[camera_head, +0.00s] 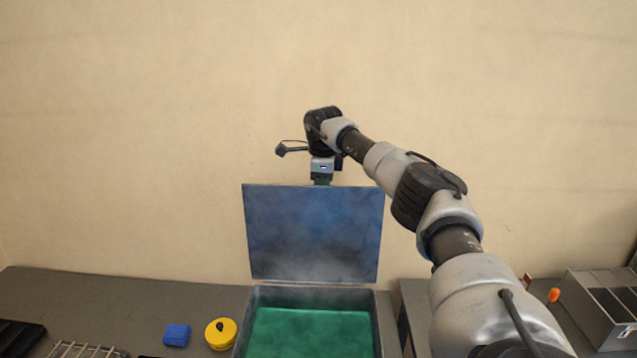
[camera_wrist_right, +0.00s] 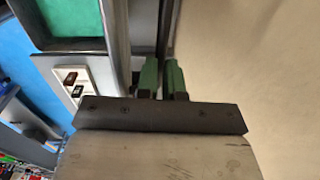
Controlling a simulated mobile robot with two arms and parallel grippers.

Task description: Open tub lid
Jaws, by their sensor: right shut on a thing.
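The tub (camera_head: 258,299) stands on the bench with a green inside, and its blue lid (camera_head: 313,235) is raised to about upright at the tub's back edge. My right gripper (camera_head: 321,181) is at the middle of the lid's top edge and shut on it. In the right wrist view the green fingertips (camera_wrist_right: 163,76) sit on either side of the lid's thin edge (camera_wrist_right: 166,35), and the green tub inside (camera_wrist_right: 75,18) shows at top left. My left gripper is not in view.
A blue block (camera_head: 177,334) and a yellow round thing (camera_head: 221,333) lie left of the tub. A grey bin (camera_head: 603,305) and an orange-handled tool (camera_head: 553,295) are at right. The plain wall (camera_head: 150,130) is behind the lid.

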